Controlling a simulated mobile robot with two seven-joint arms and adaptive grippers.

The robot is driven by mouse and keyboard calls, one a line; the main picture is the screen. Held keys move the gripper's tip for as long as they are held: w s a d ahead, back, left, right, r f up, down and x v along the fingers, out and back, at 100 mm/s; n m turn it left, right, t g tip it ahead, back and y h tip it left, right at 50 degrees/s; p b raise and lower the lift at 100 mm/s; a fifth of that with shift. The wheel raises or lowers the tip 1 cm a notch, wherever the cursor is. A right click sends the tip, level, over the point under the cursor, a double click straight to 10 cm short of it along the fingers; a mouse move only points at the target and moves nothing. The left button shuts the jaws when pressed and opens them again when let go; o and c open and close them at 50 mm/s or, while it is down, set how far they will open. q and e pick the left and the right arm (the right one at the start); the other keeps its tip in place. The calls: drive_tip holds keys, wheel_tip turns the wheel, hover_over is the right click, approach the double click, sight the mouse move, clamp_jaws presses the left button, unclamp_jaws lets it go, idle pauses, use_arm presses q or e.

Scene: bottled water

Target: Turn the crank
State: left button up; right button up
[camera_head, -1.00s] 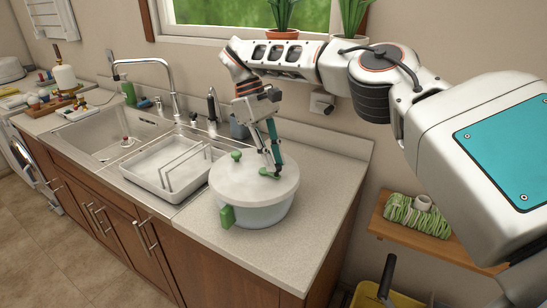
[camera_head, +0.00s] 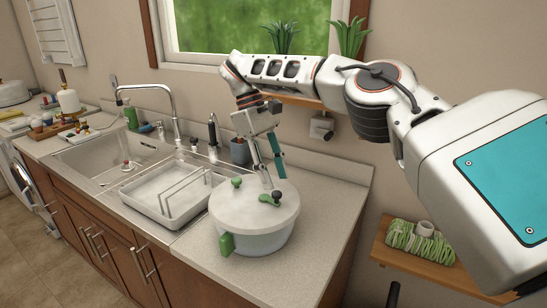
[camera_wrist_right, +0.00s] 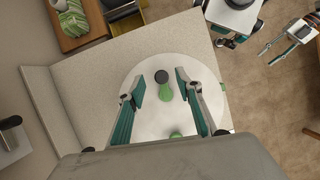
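A white round pot-like container (camera_head: 256,242) with a white lid (camera_head: 240,207) stands on the counter. On the lid is a green crank (camera_head: 266,198) with a dark round knob (camera_head: 278,197); both also show in the right wrist view, the crank (camera_wrist_right: 166,94) and its knob (camera_wrist_right: 162,76). My right gripper (camera_head: 272,184) is open just above the lid. In the right wrist view its fingers (camera_wrist_right: 160,88) lie on either side of the crank and knob, apart from both. My left gripper (camera_wrist_right: 268,57) appears open and empty, far from the container.
A second green knob (camera_head: 236,182) sits on the lid, and a green handle (camera_head: 226,243) on the container's side. A white dish rack (camera_head: 172,203) and the sink (camera_head: 110,165) are to the left. Bare counter (camera_head: 325,200) lies right. A wooden shelf (camera_head: 385,259) is lower right.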

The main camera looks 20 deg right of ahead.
sight(274, 191)
wheel_tip(274, 191, up, 7)
drive_tip(key=shift+f, duration=0.2)
idle(0.3)
